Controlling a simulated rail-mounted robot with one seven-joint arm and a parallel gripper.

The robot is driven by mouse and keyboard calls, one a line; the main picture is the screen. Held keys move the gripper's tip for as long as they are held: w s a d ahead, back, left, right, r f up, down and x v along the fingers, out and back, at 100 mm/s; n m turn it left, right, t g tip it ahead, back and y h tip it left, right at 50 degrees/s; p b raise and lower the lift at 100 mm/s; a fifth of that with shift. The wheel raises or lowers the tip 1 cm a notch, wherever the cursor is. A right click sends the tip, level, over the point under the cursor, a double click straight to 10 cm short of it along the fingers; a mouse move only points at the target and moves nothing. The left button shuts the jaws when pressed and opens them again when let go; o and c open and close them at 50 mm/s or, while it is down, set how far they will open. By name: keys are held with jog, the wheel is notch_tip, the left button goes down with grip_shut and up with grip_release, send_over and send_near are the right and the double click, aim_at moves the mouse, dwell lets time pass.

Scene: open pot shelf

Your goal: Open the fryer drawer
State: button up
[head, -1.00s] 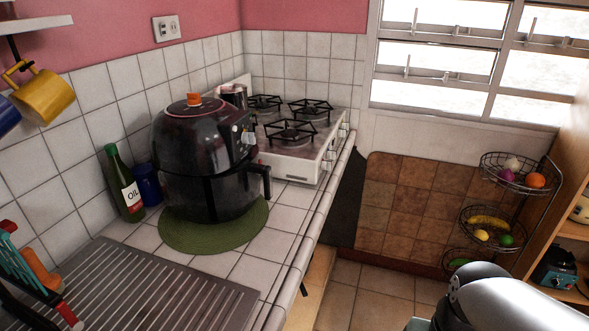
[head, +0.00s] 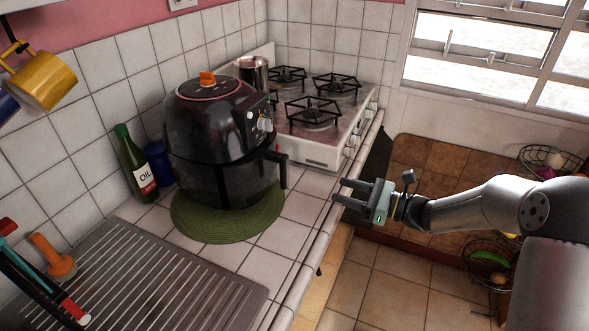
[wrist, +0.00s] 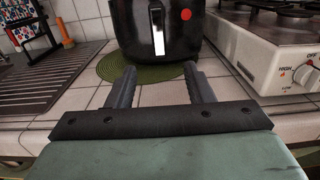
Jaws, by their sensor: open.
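The black air fryer (head: 215,135) stands on a round green mat (head: 235,225) on the white tiled counter. Its drawer (head: 235,185) is shut, and the drawer handle (head: 283,169) sticks out toward the right. My gripper (head: 345,195) is open and empty, out past the counter's front edge and to the right of the handle, apart from it. In the wrist view the fryer's lower front (wrist: 170,30) lies ahead, beyond my gripper's two fingers (wrist: 160,88), with a bright handle strip and a red dot on it.
A white stove (head: 310,150) stands behind and right of the fryer. An oil bottle (head: 134,165) and a blue jar (head: 159,163) stand to its left. A ridged metal drainer (head: 130,275) lies in front. The counter between handle and edge is clear.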

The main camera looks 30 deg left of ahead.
aim_at(288, 175)
jog(key=s+a+p, duration=0.1)
jog(key=a, duration=0.4)
jog(key=s+a+p, duration=0.1)
jog(key=a, duration=0.5)
jog(key=s+a+p, duration=0.1)
jog(key=a, duration=0.4)
jog(key=shift+a, duration=0.35)
grip_shut()
jog(key=shift+d, duration=0.1)
